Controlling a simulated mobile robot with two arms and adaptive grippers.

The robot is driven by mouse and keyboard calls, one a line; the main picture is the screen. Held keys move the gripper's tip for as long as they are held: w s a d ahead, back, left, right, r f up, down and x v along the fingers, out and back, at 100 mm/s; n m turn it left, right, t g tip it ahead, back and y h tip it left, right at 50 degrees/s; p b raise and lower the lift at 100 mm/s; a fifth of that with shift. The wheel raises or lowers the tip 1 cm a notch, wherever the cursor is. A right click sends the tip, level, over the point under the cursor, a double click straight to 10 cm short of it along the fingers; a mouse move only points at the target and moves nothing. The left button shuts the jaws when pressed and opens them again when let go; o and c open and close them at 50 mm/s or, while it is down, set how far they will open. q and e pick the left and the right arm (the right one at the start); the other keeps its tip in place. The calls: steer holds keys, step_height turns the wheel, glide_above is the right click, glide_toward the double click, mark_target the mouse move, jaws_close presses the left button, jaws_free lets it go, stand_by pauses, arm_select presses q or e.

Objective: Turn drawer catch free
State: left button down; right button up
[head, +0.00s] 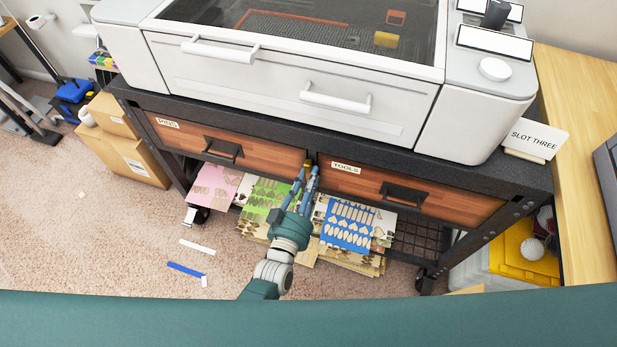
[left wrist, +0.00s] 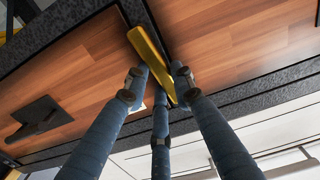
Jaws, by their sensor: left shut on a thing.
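The yellow drawer catch (left wrist: 150,55) is a flat bar at the dark divider between two wood-fronted drawers. In the left wrist view it lies aslant, roughly along the divider and overlapping one drawer's edge. Only its small yellow tip (head: 308,163) shows in the head view. My left gripper (head: 305,178) reaches up to it, its blue fingers (left wrist: 160,82) closed around the catch's near end. The drawer labelled PINS (head: 265,155) is left of the catch and the one labelled TOOLS (head: 345,182) is right; both look shut. My right gripper is out of view.
A white machine (head: 290,85) stands on the dark bench above the drawers. Patterned sheets (head: 347,222) lie on the shelf below, near my left arm. Cardboard boxes (head: 125,150) stand at left, a yellow-lidded bin (head: 515,260) at right. The carpet in front is mostly clear.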

arm_select(q)
steer(key=shift+f+m, duration=0.15)
steer(key=shift+m, duration=0.45)
steer(key=c, duration=1.4)
jaws_free()
steer(key=shift+c, duration=0.2)
steer(key=shift+s, duration=0.1)
steer(key=v, duration=1.2)
